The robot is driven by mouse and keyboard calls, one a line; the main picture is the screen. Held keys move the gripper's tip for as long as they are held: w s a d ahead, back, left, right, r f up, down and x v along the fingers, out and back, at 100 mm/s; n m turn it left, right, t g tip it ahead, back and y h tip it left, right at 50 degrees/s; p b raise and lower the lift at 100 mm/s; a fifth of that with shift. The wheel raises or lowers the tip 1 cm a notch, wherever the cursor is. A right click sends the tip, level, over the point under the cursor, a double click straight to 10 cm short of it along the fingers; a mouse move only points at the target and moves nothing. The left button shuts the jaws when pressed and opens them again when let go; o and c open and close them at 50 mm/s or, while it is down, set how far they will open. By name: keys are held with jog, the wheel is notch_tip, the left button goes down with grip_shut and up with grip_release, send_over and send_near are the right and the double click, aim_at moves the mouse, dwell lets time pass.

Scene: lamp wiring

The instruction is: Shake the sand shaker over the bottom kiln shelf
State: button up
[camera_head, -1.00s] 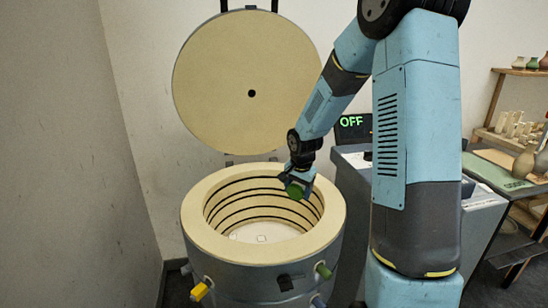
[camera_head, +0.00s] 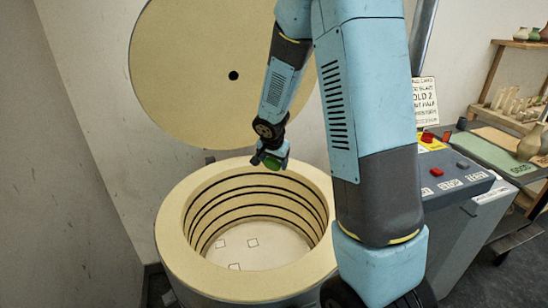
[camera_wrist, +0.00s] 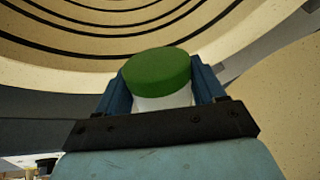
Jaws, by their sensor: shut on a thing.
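My gripper (camera_head: 272,158) is shut on the sand shaker (camera_wrist: 157,74), which has a green cap and a pale body. The wrist view shows the shaker between the two blue fingers (camera_wrist: 208,82). In the head view the green cap (camera_head: 271,163) shows above the kiln's back rim. The kiln (camera_head: 175,235) is open at the top, with dark rings around its inner wall. The bottom shelf (camera_head: 268,236) is a pale round floor inside it, with several small square outlines. My arm hides part of the kiln's right side.
The kiln's round lid (camera_head: 190,75) stands raised behind it. A control box (camera_head: 440,172) with a red button is to the right, near a card (camera_head: 426,100) and a table (camera_head: 505,155). Shelves with pottery (camera_head: 520,95) stand far right. A wall is close on the left.

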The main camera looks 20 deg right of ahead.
jog(key=shift+d, duration=0.2)
jog(key=shift+r, duration=0.1)
jog(key=shift+s+a+r, duration=0.1)
jog(key=shift+s, duration=0.05)
notch_tip(320, 180, down, 10)
dwell(2.1)
